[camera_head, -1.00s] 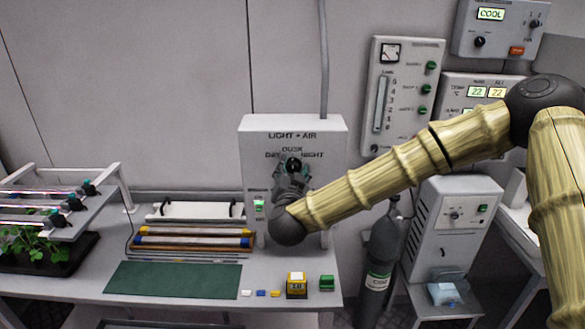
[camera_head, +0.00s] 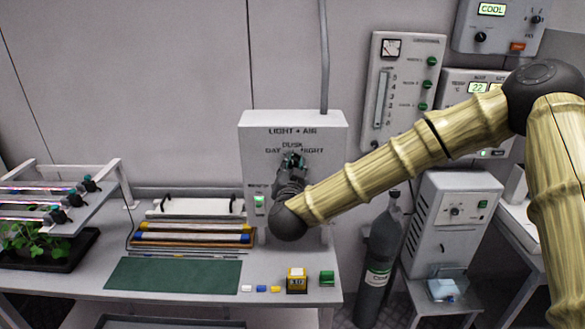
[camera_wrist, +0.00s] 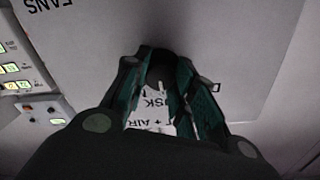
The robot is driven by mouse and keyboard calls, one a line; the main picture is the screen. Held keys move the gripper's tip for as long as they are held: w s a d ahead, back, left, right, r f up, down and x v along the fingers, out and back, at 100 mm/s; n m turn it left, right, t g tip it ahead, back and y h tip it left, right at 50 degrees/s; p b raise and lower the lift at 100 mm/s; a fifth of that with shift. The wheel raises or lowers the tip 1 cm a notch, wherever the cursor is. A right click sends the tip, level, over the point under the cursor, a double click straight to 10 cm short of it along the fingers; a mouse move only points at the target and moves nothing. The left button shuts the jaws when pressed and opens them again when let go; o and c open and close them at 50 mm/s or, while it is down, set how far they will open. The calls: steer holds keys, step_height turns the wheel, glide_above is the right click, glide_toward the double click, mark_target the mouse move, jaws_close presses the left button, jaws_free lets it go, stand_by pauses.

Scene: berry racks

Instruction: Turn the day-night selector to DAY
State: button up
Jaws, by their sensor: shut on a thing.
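The day-night selector (camera_wrist: 158,74) is a dark round knob on the front of the grey LIGHT + AIR box (camera_head: 330,135). The labels DAY, DUSK and NIGHT are printed around it. My gripper (camera_head: 292,160) is at the knob, shut on it. In the wrist view my gripper's two teal-lined fingers (camera_wrist: 160,88) lie on either side of the knob. The knob's pointer is mostly hidden by the fingers, so I cannot tell its exact setting.
A green-lit rocker switch (camera_head: 259,203) is on the same box, left of my gripper. A gas cylinder (camera_head: 378,265) stands right of the bench. A plant rack (camera_head: 60,195) is at far left.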

steer(key=n+b, duration=0.1)
steer(key=n, duration=0.3)
steer(key=shift+n, duration=0.4)
steer(key=shift+n+b, duration=0.8)
steer(key=shift+n, duration=1.7)
steer(key=o, duration=1.1)
steer(key=shift+c, duration=0.2)
steer(key=shift+s, duration=0.1)
steer(key=s, duration=1.1)
steer(key=shift+s+f, duration=0.25)
steer(key=shift+s, duration=0.15)
steer(key=shift+a, duration=0.1)
